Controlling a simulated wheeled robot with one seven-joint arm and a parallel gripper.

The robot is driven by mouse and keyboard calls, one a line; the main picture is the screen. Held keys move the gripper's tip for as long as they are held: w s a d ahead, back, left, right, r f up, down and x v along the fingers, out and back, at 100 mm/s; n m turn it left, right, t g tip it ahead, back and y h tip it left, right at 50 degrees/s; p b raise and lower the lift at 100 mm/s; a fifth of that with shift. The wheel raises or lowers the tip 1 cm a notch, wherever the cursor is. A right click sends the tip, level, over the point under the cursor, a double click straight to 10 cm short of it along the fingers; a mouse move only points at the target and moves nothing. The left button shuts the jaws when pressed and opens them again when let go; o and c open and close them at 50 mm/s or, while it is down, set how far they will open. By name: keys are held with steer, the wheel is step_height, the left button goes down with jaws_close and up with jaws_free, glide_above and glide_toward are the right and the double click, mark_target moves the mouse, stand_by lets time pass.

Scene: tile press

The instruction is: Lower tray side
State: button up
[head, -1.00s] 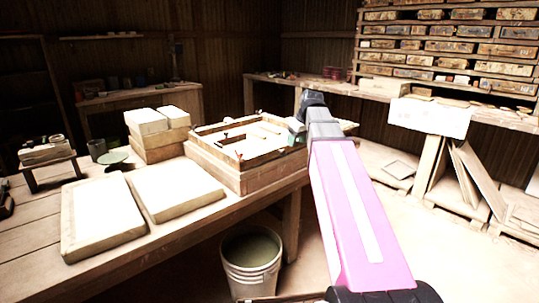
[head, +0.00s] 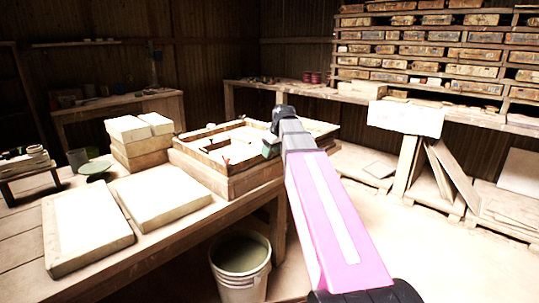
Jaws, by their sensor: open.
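The wooden tray (head: 228,180) is a shallow, open-topped frame on the wooden table's far right corner. Its raised rim surrounds pale contents and small dark fittings, and its right end is partly hidden behind my arm. A pale flat edge shows just right of my arm at the tray's height. My gripper (head: 269,150) shows only as a small grey-green part beside the tray's right rim, below my arm's dark joint. Its fingertips are too small and covered to make out. I cannot tell whether it touches the tray, and I see nothing held in it.
Two pale slabs (head: 161,192) lie on the table's (head: 122,262) front part. Stacked blocks (head: 139,152) stand left of the tray. A bucket (head: 240,262) stands on the floor below. Loaded shelves (head: 430,60) fill the back right; open floor lies to the right.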

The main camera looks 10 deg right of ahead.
steer(key=shift+x, duration=1.05)
steer(key=shift+c, duration=0.3)
steer(key=c, duration=0.8)
